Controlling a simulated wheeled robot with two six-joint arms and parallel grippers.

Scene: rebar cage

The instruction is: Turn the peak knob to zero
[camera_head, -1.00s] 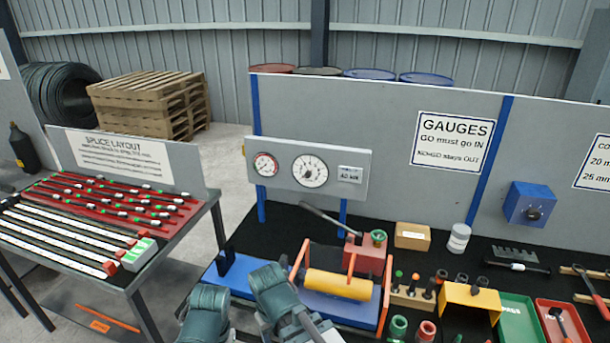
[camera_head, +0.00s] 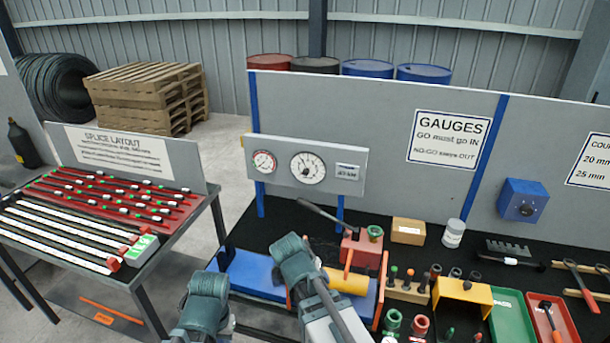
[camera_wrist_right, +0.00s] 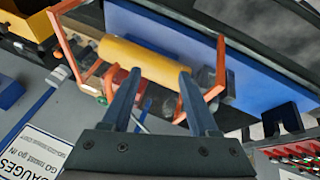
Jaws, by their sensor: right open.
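The gauge panel (camera_head: 348,185) stands upright at the back of the bench in the head view. It carries a small red-marked dial (camera_head: 264,162) and a larger white dial (camera_head: 308,168) with a dark mark at its centre. A separate blue box (camera_head: 523,200) on the grey board has a round dark knob. I cannot tell which is the peak knob. My right gripper (camera_wrist_right: 160,74) is open and empty in the right wrist view, its fingers in front of the yellow cylinder (camera_wrist_right: 146,61). In the head view neither gripper's fingers show.
The yellow cylinder lies in an orange frame (camera_wrist_right: 68,50) on the blue base (camera_head: 255,274). A red block (camera_head: 362,246) with a dark lever stands behind. Sockets, a yellow bracket (camera_head: 462,291), a green tray (camera_head: 513,318) and a red tray crowd the right.

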